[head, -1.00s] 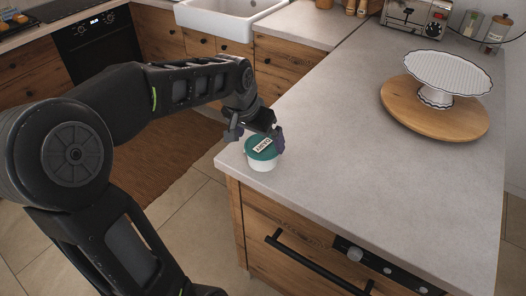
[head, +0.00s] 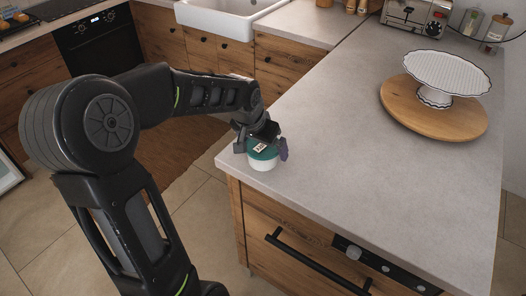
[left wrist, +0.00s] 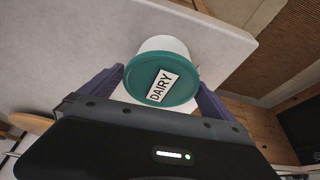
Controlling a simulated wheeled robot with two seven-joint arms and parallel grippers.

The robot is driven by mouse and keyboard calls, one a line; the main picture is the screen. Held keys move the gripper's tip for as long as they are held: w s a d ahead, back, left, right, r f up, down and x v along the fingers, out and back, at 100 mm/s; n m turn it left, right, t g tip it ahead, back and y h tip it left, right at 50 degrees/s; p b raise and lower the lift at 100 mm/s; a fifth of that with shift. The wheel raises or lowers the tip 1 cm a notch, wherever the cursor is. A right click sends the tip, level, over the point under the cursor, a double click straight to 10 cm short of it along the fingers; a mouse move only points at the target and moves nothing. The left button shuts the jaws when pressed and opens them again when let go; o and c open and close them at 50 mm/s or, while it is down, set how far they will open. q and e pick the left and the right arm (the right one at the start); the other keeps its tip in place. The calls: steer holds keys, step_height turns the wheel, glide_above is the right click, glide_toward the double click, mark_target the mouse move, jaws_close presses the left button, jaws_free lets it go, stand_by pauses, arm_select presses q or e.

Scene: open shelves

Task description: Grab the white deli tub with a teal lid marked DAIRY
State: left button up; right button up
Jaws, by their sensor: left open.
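The white deli tub with a teal lid (head: 262,165) stands upright near the left front corner of the grey countertop (head: 340,150). In the left wrist view its teal lid (left wrist: 150,92) shows a white label reading DAIRY. My left gripper (head: 262,153) is open, with a finger on either side of the tub. In the left wrist view the fingers (left wrist: 160,88) reach past the near edge of the lid. Whether either finger touches the tub I cannot tell. My right gripper is not in view.
A white cake stand (head: 446,76) on a round wooden board (head: 432,112) stands at the right of the counter. A toaster (head: 415,16) and jars are at the back. The counter's left edge is close to the tub. The counter's middle is clear.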

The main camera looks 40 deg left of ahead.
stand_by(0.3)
arm_select(q)
steer(key=c, duration=1.5)
